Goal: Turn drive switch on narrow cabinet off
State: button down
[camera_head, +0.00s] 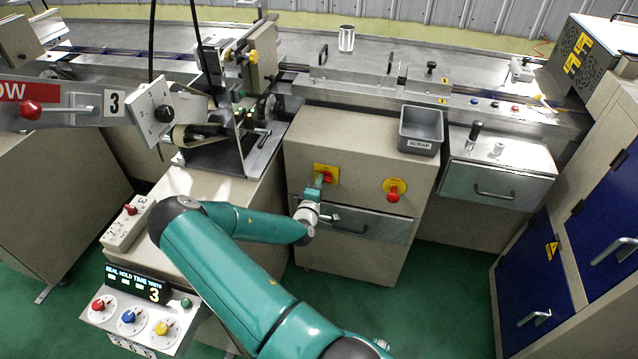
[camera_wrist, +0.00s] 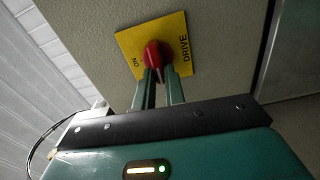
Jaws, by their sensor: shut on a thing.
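The drive switch is a red rotary knob (camera_wrist: 155,54) on a yellow plate (camera_wrist: 178,26) marked DRIVE and ON in the wrist view. A pale line on the knob points toward my gripper. My gripper (camera_wrist: 160,76) has its two fingers closed on the knob's near part. In the head view my gripper (camera_head: 319,181) reaches the left yellow plate (camera_head: 332,169) on the front of the beige cabinet (camera_head: 357,146). The red knob (camera_head: 327,178) there is partly hidden by the fingers.
A second red knob (camera_head: 393,196) on a round yellow plate is to the right on the same cabinet. A drawer with a handle (camera_head: 350,230) lies just below. A grey SCRAP bin (camera_head: 421,129) sits on top. Green floor is clear in front.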

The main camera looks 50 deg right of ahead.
jog(key=shift+n, duration=0.4)
jog(key=c, duration=1.5)
grip_release()
jog(key=shift+o, duration=0.2)
jog(key=v, duration=1.3)
jog(key=shift+s+a, duration=0.2)
jog(key=shift+a, duration=0.1)
